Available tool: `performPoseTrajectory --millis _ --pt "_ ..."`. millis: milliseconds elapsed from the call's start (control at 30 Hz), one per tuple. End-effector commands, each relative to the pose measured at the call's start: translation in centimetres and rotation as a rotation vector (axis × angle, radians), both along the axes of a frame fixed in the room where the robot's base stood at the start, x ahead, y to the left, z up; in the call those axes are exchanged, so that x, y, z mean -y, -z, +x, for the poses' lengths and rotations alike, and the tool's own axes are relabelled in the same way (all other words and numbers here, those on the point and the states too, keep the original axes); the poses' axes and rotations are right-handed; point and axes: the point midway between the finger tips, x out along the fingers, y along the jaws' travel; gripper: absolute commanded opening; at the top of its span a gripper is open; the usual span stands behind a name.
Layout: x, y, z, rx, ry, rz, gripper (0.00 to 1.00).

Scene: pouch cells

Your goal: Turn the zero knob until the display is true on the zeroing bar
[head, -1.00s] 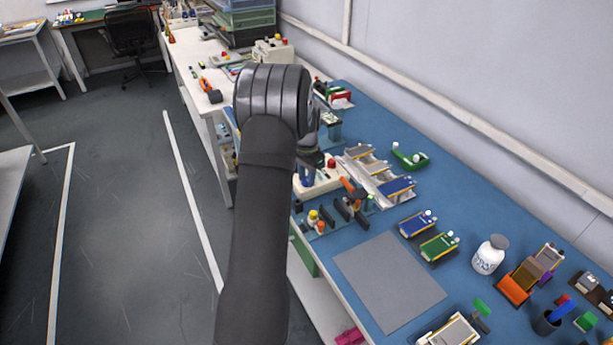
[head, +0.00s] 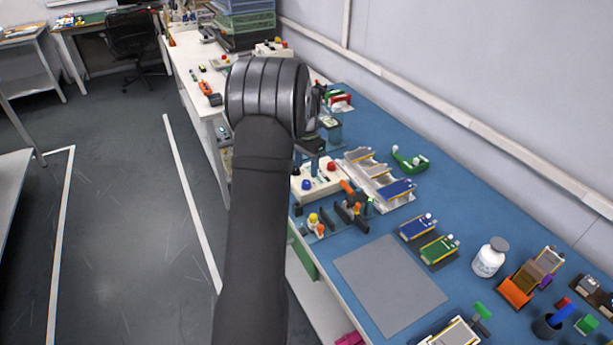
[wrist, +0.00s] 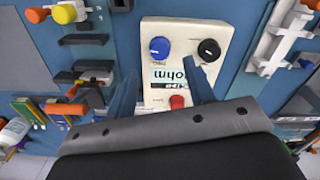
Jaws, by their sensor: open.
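A cream meter box (head: 326,187) stands on the blue bench in the head view, partly behind my arm. The small lettering by the knobs is too small to read, so I cannot tell which is the zero knob. The display reading and a zeroing bar cannot be made out.
Posts and clamps with yellow and orange knobs (head: 318,222) stand in front of the box. A white rack with pouch cells (head: 378,180) stands to its right. A grey mat (head: 390,285) lies clear nearer the front. A white bottle (head: 489,257) stands farther right.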

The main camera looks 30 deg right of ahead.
Motion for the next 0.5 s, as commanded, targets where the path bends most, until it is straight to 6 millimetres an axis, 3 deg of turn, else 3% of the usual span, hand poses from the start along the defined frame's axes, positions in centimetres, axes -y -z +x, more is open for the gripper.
performPoseTrajectory --millis 33,300,500 --pt "0.1 -1.5 0.1 0.004 0.000 -0.003 0.49" --pt "0.0 -7.8 0.1 0.004 0.000 -0.003 0.49" --pt "0.0 -10.7 0.0 0.002 0.000 -0.002 0.49"
